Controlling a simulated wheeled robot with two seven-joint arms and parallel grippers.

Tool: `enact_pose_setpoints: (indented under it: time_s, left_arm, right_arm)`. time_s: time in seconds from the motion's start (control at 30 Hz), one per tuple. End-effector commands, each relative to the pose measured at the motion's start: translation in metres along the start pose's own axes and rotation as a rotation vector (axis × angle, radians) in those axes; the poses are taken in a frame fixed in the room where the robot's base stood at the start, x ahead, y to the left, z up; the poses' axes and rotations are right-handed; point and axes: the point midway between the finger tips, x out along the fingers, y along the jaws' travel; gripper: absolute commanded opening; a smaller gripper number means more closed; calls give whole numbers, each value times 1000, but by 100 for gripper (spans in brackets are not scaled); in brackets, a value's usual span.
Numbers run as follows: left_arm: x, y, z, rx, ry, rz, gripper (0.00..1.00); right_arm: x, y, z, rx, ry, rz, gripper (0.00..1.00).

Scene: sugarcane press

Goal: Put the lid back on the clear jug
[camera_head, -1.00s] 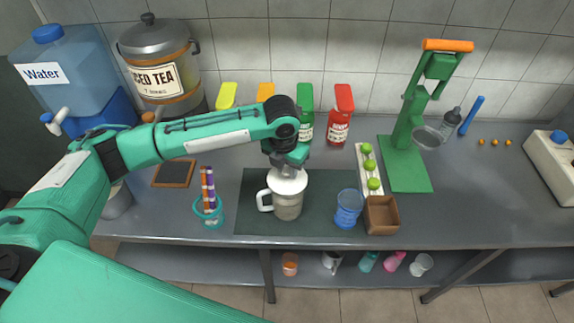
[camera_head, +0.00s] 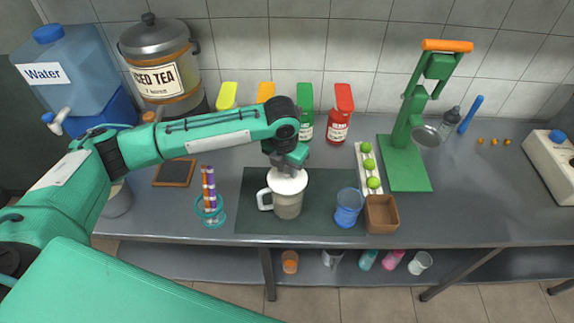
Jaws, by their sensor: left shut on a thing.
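The clear jug (camera_head: 288,208) stands upright on the dark mat (camera_head: 252,215), its white handle pointing left. The white lid (camera_head: 287,183) is at the jug's mouth; whether it is fully seated I cannot tell. My left gripper (camera_head: 288,165) is directly above the jug, pointing down and shut on the lid. The fingertips are partly hidden by the wrist. My right gripper is not in view.
A blue cup (camera_head: 348,207) and a brown box (camera_head: 381,214) stand right of the jug. A teal holder with straws (camera_head: 210,205) is to the left. A tray of limes (camera_head: 368,168) and a green press (camera_head: 404,165) are further right. Several bottles stand behind.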

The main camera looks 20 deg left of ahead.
Motion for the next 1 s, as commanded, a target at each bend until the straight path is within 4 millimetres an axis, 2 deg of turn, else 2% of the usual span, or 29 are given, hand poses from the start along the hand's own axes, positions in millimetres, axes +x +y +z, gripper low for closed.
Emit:
enact_pose_setpoints:
  time_s: [0.43,0.47,0.57,0.6,0.77,0.8,0.9,1.0]
  left_arm:
    - [0,0,0,0,0,0,4]
    - [0,0,0,0,0,0,28]
    - [0,0,0,0,0,0,47]
    - [0,0,0,0,0,0,51]
    - [0,0,0,0,0,0,51]
    - [0,0,0,0,0,0,53]
    - [0,0,0,0,0,0,73]
    - [0,0,0,0,0,0,73]
  right_arm:
    - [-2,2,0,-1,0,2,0]
    - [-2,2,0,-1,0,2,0]
    - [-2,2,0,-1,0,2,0]
    - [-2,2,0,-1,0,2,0]
    - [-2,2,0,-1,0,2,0]
    - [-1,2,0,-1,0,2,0]
    - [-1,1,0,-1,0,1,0]
    - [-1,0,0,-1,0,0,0]
